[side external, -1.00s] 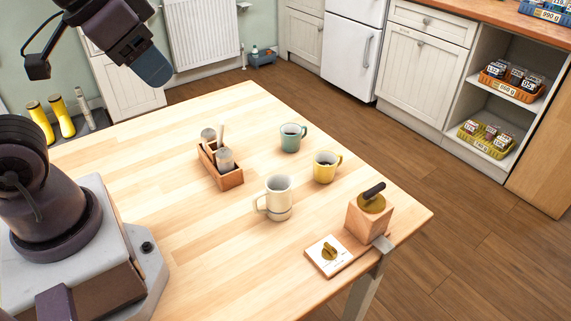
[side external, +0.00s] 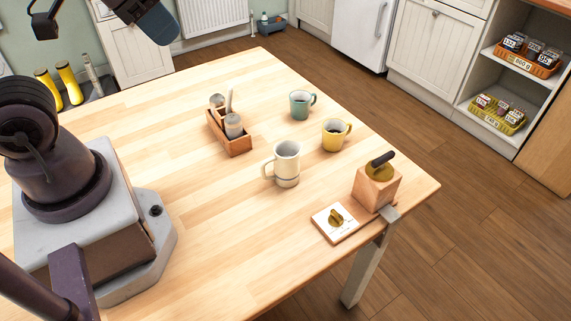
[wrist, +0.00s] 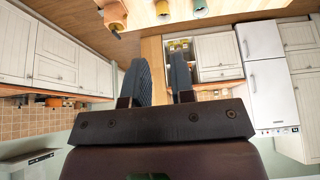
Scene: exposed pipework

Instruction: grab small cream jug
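A cream cup-like vessel (side external: 286,163) with a handle on its left stands upright near the middle of the table in the side view. It is the only cream vessel there; I take it as the jug. It does not show in the wrist view. My gripper (wrist: 159,62) is open and empty in the wrist view, with a gap between its two dark ribbed fingers.
A yellow mug (side external: 335,135) and a green mug (side external: 300,105) stand behind the cream vessel. A wooden caddy (side external: 232,139) with shakers is to its left. A wooden block (side external: 376,187) and a small plaque (side external: 335,222) sit at the front right edge.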

